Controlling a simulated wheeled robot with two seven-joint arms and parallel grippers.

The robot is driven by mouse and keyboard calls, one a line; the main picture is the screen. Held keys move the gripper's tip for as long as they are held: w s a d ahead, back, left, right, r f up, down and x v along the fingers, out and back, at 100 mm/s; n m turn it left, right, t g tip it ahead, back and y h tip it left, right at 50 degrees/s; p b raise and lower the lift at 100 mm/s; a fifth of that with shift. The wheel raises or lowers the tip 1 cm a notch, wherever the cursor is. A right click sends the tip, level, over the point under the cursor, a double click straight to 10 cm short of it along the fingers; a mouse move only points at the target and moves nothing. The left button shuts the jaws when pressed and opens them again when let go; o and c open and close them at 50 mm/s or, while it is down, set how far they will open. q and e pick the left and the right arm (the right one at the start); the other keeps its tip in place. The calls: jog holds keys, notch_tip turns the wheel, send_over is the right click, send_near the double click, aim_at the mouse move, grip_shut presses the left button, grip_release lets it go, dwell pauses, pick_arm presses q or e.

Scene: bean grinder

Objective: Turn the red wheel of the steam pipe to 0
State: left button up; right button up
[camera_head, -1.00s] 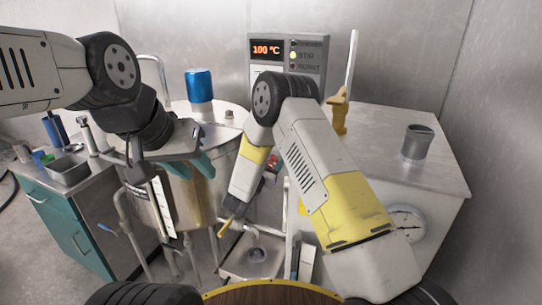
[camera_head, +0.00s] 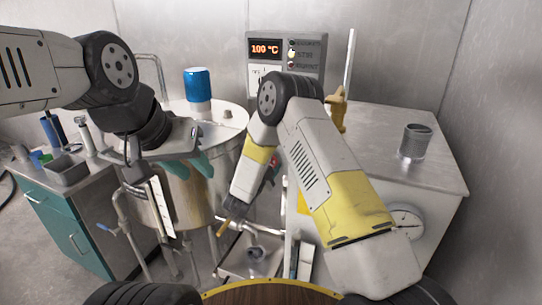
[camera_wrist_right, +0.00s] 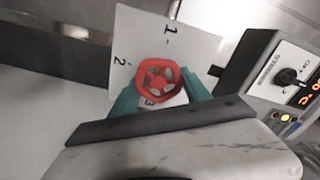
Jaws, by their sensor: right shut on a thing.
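The red wheel (camera_wrist_right: 157,80) shows in the right wrist view in front of a white plate (camera_wrist_right: 190,45) marked 1, 2 and 3; a 0 is not visible. My right gripper (camera_wrist_right: 160,95) has its green fingers on both sides of the wheel and is shut on it. In the head view a small red part of the wheel (camera_head: 275,161) shows beside my right forearm, which hides the right fingers. My left gripper (camera_head: 194,166) hangs in front of the steel tank with its two green fingers apart and nothing seen between them.
The steel tank (camera_head: 172,202) with a blue cylinder (camera_head: 198,84) on top stands behind my left gripper. A control box (camera_head: 266,48) reads 100 °C. A grey cup (camera_head: 416,142) stands on the white cabinet (camera_head: 385,125) at right. A teal cabinet (camera_head: 66,222) stands at left.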

jog(key=shift+s+f+m, duration=0.1)
jog(key=shift+f+m, duration=0.1)
jog(key=shift+m, duration=1)
jog(key=o, duration=1.4)
jog(key=v, duration=0.7)
jog(key=shift+s+a, duration=0.15)
jog(key=shift+s, duration=0.2)
jog(key=shift+a, duration=0.1)
